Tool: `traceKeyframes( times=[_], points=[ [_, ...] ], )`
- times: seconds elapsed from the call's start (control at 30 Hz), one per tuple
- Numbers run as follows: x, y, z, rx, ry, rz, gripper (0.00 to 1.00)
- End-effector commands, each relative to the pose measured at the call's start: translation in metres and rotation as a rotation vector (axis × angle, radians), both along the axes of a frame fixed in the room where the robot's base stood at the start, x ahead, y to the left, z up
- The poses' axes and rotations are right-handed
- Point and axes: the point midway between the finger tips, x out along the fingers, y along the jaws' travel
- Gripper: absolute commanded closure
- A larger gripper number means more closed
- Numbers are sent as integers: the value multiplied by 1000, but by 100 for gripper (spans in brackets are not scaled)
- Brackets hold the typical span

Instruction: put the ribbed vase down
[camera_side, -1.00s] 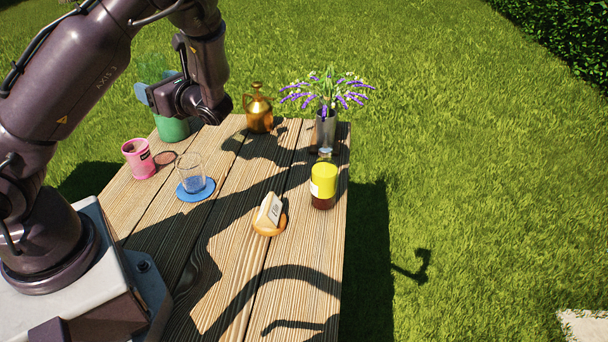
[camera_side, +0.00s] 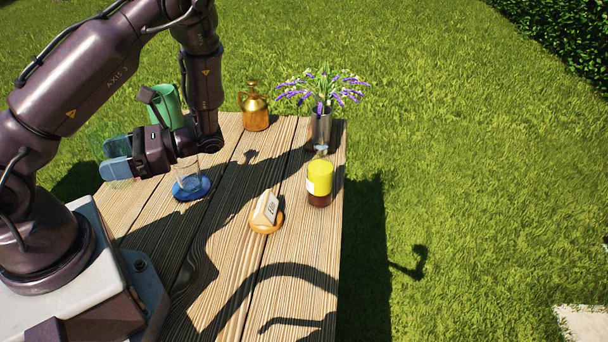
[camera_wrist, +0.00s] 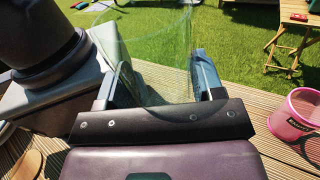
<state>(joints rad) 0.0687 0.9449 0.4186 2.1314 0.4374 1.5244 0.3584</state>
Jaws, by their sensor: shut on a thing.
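The ribbed vase, a clear greenish glass (camera_side: 97,146), is between the fingers of my gripper (camera_side: 117,159) at the left of the side view. In the wrist view, the vase (camera_wrist: 150,50) flares upward between the two fingers of my gripper (camera_wrist: 155,80), which are shut on it. The fingers and wrist hide part of the vase in the side view. It is low near the table's left edge; I cannot tell whether its base touches the table (camera_side: 232,236).
A pink cup (camera_wrist: 299,116) stands right of the vase in the wrist view. The side view shows a clear glass on a blue coaster (camera_side: 200,191), a green pot (camera_side: 166,104), a brass can (camera_side: 254,112), a yellow-labelled bottle (camera_side: 319,180), cheese (camera_side: 265,207) and a flower vase (camera_side: 321,130).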

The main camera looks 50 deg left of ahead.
Motion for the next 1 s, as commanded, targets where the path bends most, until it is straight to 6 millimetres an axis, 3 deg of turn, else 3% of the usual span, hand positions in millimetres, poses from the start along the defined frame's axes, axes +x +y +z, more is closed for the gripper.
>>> traceKeyframes(
  times=[0.13,0.27,0.5,0.73,0.87,1.0],
  points=[
    [-7,-52,-16,-3,3,348,66],
    [0,-98,-20,-2,2,657,66],
    [41,-165,-10,-1,1,1225,66],
    [100,-197,17,2,1,1750,66],
    [135,-199,36,2,0,2028,66],
    [170,-189,56,4,-1,2311,66]
  ],
)
